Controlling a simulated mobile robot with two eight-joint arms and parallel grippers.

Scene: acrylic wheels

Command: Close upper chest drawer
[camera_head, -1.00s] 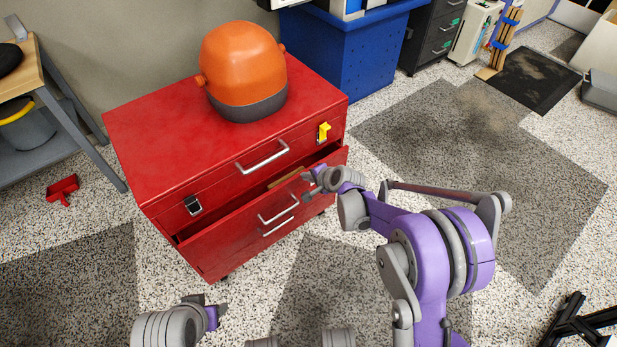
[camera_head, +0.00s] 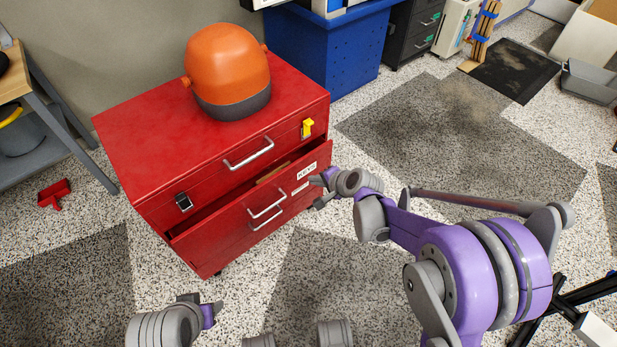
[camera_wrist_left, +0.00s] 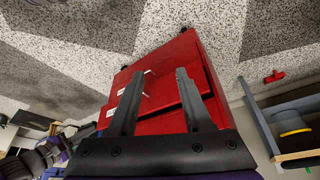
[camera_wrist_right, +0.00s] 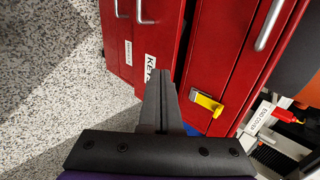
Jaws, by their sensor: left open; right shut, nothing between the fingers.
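The red chest (camera_head: 150,140) stands left of centre in the head view. Its upper drawer (camera_head: 220,225), labelled KEYS, is partly pulled out, with a dark gap above its front. The drawer's handle (camera_head: 267,205) is a silver bar. My right gripper (camera_head: 318,188) is shut and empty, near the right end of that drawer front. In the right wrist view its fingertips (camera_wrist_right: 162,78) are beside the KEYS label (camera_wrist_right: 150,68); I cannot tell whether they touch. My left gripper (camera_head: 205,306) is open and empty, low in front of the chest; its fingers (camera_wrist_left: 157,85) point towards the chest.
An orange-and-grey rounded object (camera_head: 228,70) sits on the chest top. The top section has a handle (camera_head: 248,156), a black latch (camera_head: 184,202) and a yellow latch (camera_head: 308,128). A workbench (camera_head: 50,100) stands at left, a blue cabinet (camera_head: 335,50) behind.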

